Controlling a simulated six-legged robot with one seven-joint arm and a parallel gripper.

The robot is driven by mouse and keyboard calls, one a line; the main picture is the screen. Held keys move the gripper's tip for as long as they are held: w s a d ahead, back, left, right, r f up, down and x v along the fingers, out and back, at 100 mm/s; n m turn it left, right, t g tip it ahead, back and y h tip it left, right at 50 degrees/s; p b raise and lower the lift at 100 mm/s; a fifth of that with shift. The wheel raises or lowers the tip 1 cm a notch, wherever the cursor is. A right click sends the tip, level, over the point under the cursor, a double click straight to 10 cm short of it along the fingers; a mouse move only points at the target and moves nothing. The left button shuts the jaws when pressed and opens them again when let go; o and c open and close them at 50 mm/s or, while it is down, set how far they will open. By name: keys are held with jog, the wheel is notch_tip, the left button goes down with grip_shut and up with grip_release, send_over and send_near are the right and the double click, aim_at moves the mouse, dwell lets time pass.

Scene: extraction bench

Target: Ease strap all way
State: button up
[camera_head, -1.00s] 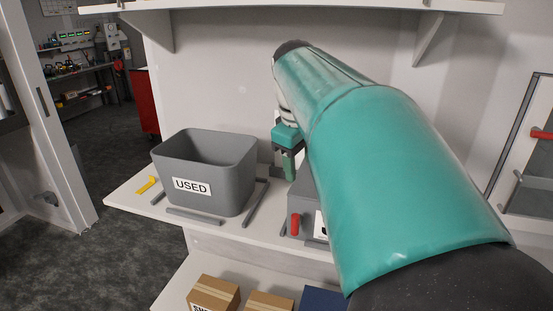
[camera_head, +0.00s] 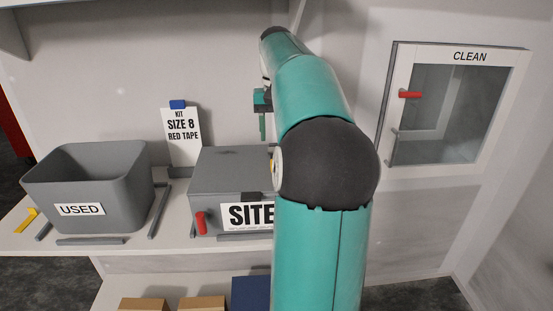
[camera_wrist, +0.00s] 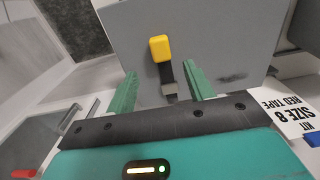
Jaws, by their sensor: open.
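A grey box labelled SITE (camera_head: 228,178) sits on the bench, partly hidden behind my arm. In the wrist view its grey surface (camera_wrist: 225,45) fills the upper middle. A short dark strap (camera_wrist: 167,74) with a yellow tab (camera_wrist: 160,48) lies against that surface. Only a sliver of yellow shows beside my arm in the head view. My gripper (camera_head: 262,126) is above the box toward its back. In the wrist view my gripper (camera_wrist: 160,88) is open, with its green fingers on either side of the strap's lower end. I cannot tell whether they touch the box.
A grey bin labelled USED (camera_head: 85,180) stands left of the box. A card reading KIT SIZE 8 RED TAPE (camera_head: 183,140) stands behind, between them. A red handle (camera_head: 201,222) is at the box's front left. A CLEAN cabinet (camera_head: 455,105) hangs on the right wall.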

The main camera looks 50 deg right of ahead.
notch_tip(320, 180, down, 9)
jog(key=shift+r, duration=0.2)
jog(key=shift+c, duration=0.2)
grip_shut()
